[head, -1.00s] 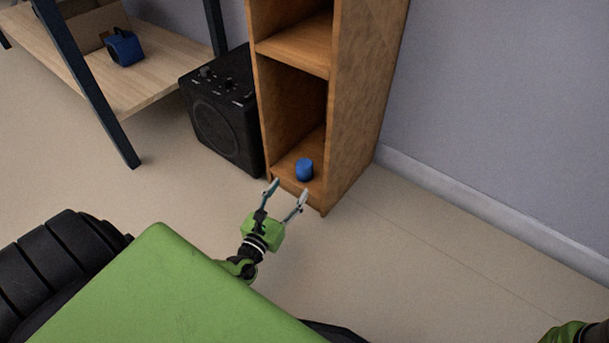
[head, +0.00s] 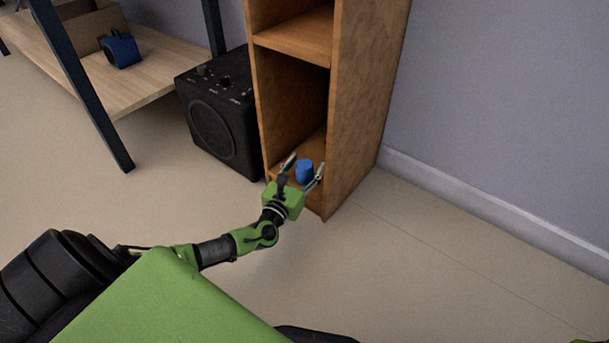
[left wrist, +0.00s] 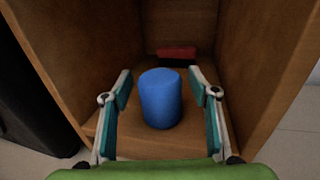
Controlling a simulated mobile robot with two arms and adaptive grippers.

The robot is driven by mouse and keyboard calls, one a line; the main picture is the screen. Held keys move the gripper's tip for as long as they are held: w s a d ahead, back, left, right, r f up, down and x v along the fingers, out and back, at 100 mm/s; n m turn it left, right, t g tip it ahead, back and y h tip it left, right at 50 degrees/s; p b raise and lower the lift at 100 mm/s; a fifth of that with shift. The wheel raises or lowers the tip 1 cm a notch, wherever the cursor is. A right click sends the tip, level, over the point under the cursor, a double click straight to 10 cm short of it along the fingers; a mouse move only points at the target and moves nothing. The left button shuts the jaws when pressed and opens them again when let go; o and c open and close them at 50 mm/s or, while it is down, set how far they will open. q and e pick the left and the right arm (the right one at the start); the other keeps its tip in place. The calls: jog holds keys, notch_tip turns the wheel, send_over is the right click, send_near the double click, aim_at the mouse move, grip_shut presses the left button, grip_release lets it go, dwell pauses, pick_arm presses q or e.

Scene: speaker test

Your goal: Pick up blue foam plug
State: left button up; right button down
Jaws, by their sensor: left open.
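The blue foam plug (head: 304,171) is a short upright cylinder on the bottom shelf of the wooden cabinet. In the left wrist view the plug (left wrist: 160,97) stands between the two open fingers, with a gap visible on each side. My left gripper (head: 306,168) is open at the front of the bottom compartment, one finger on either side of the plug. In the left wrist view the fingers of the left gripper (left wrist: 161,98) have teal pads. My right gripper is not in view.
The wooden cabinet (head: 362,110) has side walls close to the gripper. A dark red object (left wrist: 177,53) lies behind the plug. A black speaker (head: 215,120) stands left of the cabinet. A low wooden shelf (head: 150,75) holds a blue item (head: 121,51). Floor in front is clear.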

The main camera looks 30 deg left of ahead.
pick_arm(q)
jog(key=shift+c, duration=0.3)
jog(key=c, duration=0.8)
jog(key=shift+r, duration=0.1)
